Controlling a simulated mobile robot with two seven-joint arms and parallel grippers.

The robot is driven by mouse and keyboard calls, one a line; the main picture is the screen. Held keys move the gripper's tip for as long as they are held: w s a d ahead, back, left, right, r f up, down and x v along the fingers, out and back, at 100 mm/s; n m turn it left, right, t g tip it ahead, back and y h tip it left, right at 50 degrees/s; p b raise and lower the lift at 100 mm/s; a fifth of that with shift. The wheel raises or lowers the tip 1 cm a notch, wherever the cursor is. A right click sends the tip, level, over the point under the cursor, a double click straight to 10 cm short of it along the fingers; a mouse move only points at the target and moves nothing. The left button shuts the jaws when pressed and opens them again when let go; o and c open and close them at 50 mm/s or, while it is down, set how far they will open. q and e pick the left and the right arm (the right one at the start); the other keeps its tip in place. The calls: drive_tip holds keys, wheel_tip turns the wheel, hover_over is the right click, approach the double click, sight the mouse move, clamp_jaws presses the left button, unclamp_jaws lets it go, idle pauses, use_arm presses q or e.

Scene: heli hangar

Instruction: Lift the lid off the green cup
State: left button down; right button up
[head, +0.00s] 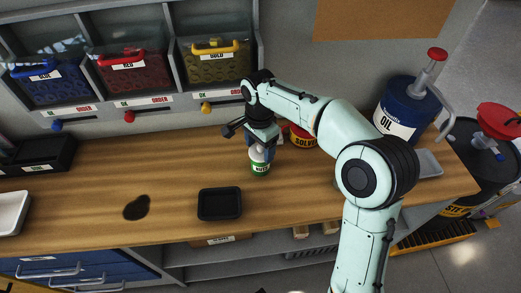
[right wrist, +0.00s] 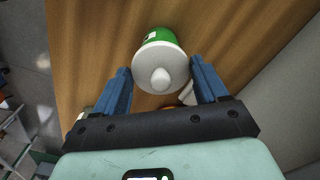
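The green cup (head: 260,169) stands upright on the wooden bench, with a white lid (head: 257,153) on top. In the right wrist view the lid (right wrist: 148,64), with its rounded knob, faces the camera, and the green rim of the cup (right wrist: 158,34) shows behind it. My right gripper (head: 261,141) is at the lid from above. Its blue fingers are spread apart, one on each side of the lid, with nothing visibly clamped. Whether a finger touches the lid cannot be told. My left gripper is not in view.
A small black tray (head: 220,216) and a dark stain (head: 136,207) lie on the bench left of the cup. A solvent container (head: 302,140) stands just right behind it, and a blue oil can (head: 405,108) farther right. Coloured bins (head: 215,68) line the back wall.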

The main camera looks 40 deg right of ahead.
drive_tip(key=c, duration=0.4)
